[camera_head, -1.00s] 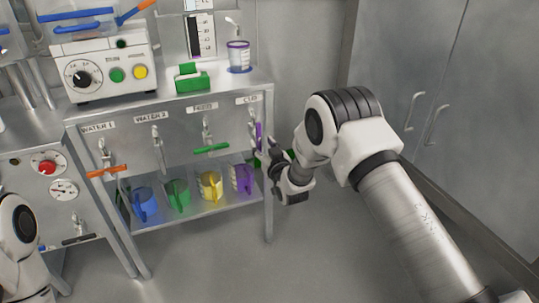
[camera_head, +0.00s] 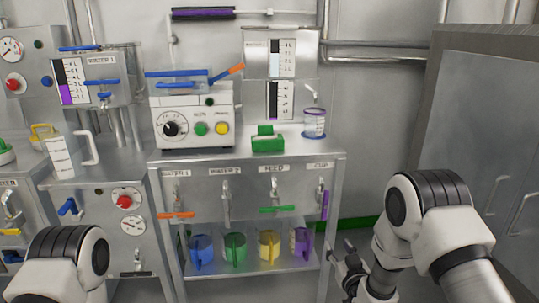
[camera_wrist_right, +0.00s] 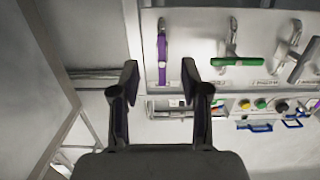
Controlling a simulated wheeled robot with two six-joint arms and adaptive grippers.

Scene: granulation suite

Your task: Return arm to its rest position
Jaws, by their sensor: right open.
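My right gripper (camera_head: 345,266) is at the lower right of the head view, to the right of the steel stand and apart from it. In the right wrist view its two dark fingers (camera_wrist_right: 157,86) are spread with nothing between them. My left arm shows only as a white and black joint at the lower left of the head view; its gripper is out of the picture. The purple valve handle (camera_head: 325,204) under the CUP label hangs upright on the stand; it also shows in the right wrist view (camera_wrist_right: 162,58).
The steel stand (camera_head: 338,162) carries a control box (camera_head: 192,112), a green block (camera_head: 268,142) and a clear cup (camera_head: 314,124). Several coloured jugs, including a yellow one (camera_head: 269,246), stand on its lower shelf. A grey cabinet (camera_head: 480,130) is at the right. Floor between is clear.

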